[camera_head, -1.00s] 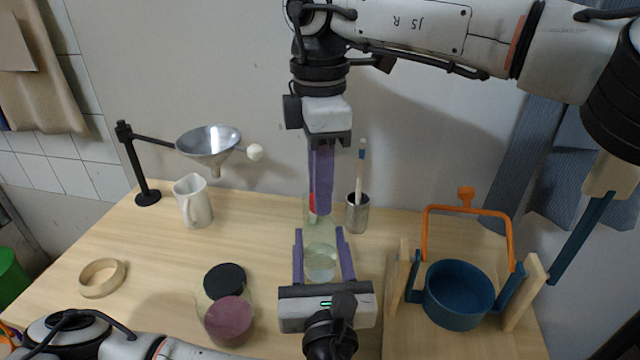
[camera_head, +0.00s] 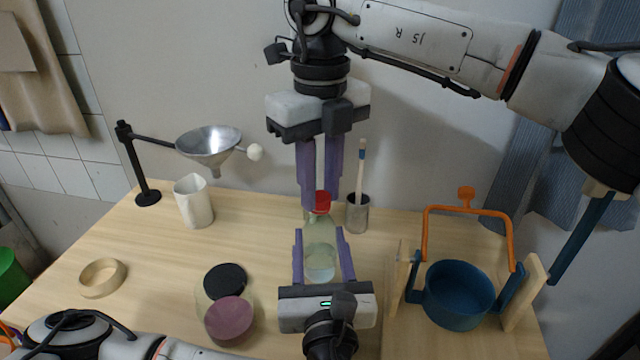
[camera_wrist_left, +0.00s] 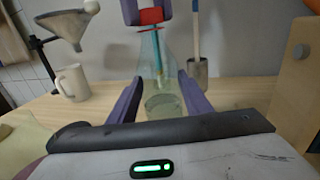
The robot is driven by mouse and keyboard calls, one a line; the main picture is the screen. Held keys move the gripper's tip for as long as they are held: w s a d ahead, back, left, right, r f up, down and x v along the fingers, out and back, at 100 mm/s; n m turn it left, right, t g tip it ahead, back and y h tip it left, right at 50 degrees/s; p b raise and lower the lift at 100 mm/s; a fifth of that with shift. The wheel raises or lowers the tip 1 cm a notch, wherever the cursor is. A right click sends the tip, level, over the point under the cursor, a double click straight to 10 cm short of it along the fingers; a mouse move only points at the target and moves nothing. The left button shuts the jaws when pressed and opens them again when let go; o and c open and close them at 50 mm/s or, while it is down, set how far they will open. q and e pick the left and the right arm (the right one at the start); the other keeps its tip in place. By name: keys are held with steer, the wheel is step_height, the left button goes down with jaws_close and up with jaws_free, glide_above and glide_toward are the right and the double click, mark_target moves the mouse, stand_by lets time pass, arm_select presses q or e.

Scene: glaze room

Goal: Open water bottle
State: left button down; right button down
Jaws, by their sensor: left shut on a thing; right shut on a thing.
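The water bottle (camera_head: 321,235) is clear, stands upright and has a red cap (camera_head: 322,203). It also shows in the left wrist view, with the clear body (camera_wrist_left: 160,75) below the red cap (camera_wrist_left: 151,16). My left gripper (camera_head: 321,240) is shut around the bottle's body, one purple finger on each side. My right gripper (camera_head: 319,205) points down from above, its purple fingers shut on the red cap. The fingers partly hide the cap. I cannot tell whether the cap is apart from the neck.
A metal cup (camera_head: 357,215) with a brush stands just right of the bottle. A white mug (camera_head: 194,203) and a funnel (camera_head: 208,146) on a black stand are left. A blue pot (camera_head: 459,298) hangs in a wooden frame at right.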

steer(key=n, duration=0.7)
steer(key=shift+s, duration=0.1)
steer(key=n, duration=0.8)
steer(key=shift+n, duration=0.4)
steer(key=n, duration=0.8)
steer(key=shift+n, duration=0.3)
steer(key=n, duration=0.6)
steer(key=shift+n, duration=0.4)
steer(key=shift+r, duration=0.1)
steer(key=shift+r, duration=0.2)
steer(key=shift+r, duration=0.9)
